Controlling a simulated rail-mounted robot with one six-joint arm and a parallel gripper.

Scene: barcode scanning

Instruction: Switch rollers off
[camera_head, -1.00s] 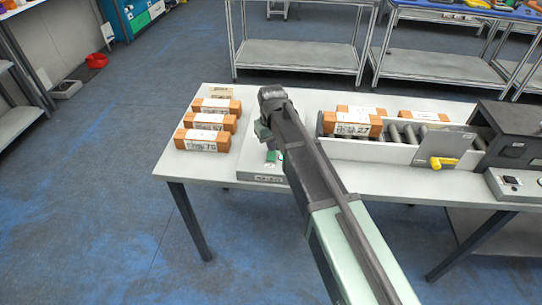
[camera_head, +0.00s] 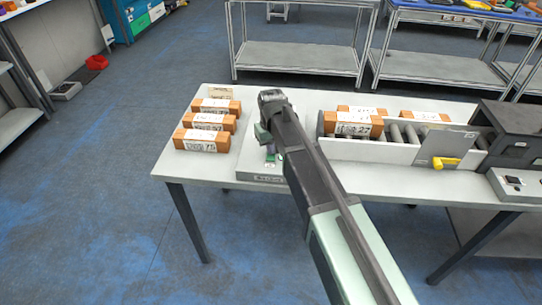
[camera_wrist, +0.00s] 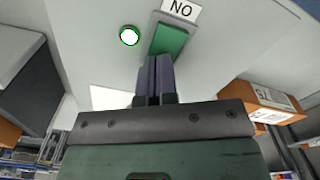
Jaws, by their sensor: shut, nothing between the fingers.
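A grey control box (camera_head: 245,176) stands on the table, partly hidden behind my arm. In the wrist view its panel carries a green rectangular switch (camera_wrist: 169,40) beside a label (camera_wrist: 181,9) that reads "NO", which is "ON" seen upside down. A round green-rimmed lamp (camera_wrist: 129,36) beside it looks bright. My gripper (camera_wrist: 155,60) is shut and empty. Its fingertips overlap the lower edge of the switch in the picture; I cannot tell whether they touch it. In the head view my gripper (camera_head: 263,133) is over the box, mostly hidden by the arm.
Orange boxes (camera_head: 202,140) with white labels lie left of the control box. A roller conveyor (camera_head: 395,152) with several more boxes is to the right, with a yellow handle (camera_head: 444,163). A dark machine (camera_head: 510,130) and a small switch box (camera_head: 515,183) stand at the far right.

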